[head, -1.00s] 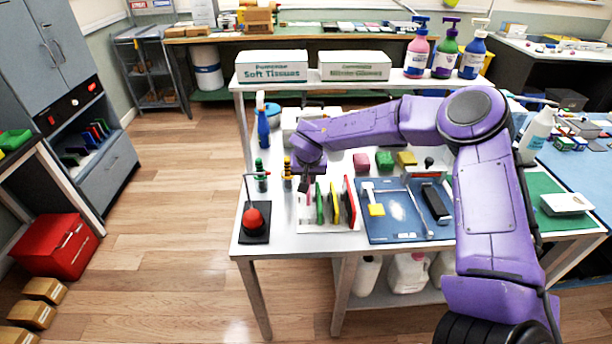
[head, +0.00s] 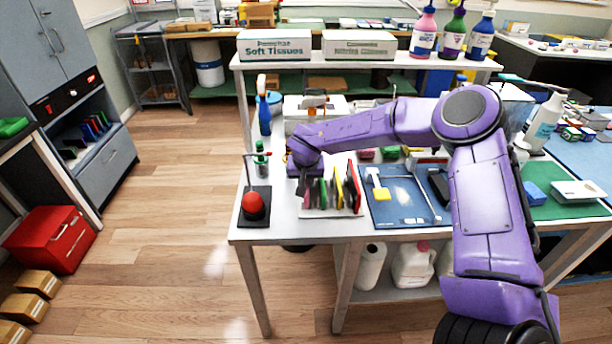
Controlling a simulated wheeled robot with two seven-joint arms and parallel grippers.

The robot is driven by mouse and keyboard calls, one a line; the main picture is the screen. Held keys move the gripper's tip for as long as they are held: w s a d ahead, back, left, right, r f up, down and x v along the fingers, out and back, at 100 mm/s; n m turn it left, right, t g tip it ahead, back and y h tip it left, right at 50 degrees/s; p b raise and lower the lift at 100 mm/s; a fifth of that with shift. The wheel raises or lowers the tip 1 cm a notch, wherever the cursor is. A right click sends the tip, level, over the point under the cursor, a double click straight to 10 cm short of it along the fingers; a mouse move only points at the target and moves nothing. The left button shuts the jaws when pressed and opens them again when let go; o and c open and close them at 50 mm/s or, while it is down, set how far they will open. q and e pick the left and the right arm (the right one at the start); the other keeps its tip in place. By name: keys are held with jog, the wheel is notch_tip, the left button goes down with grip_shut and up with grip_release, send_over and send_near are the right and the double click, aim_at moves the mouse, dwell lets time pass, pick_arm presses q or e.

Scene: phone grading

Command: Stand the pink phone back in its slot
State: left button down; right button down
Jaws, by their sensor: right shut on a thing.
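The pink phone (head: 308,197) stands at the left end of a row of upright phones on the white rack (head: 330,212). Only a thin part of it shows below my right gripper. The green phone (head: 322,194), yellow phone (head: 339,188) and red phone (head: 354,186) stand to its right, the red one at the far end. My right gripper (head: 304,187) points down over the left end of the rack and is shut on the pink phone. Its fingertips are small and dark, and I cannot tell whether the phone's foot is fully seated. My left gripper is out of view.
A red ball-shaped thing on a black base (head: 254,206) stands left of the rack, with a green bottle (head: 261,160) behind it. A blue tray (head: 402,216) lies right of the rack. My right arm spans the table's right side.

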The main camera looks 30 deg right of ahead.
jog(key=shift+d+f, duration=0.15)
jog(key=shift+f, duration=0.7)
jog(key=shift+s, duration=0.1)
jog(key=c, duration=1)
grip_release()
jog(key=shift+r, duration=0.1)
jog(key=v, duration=1)
jog(key=shift+r, duration=0.15)
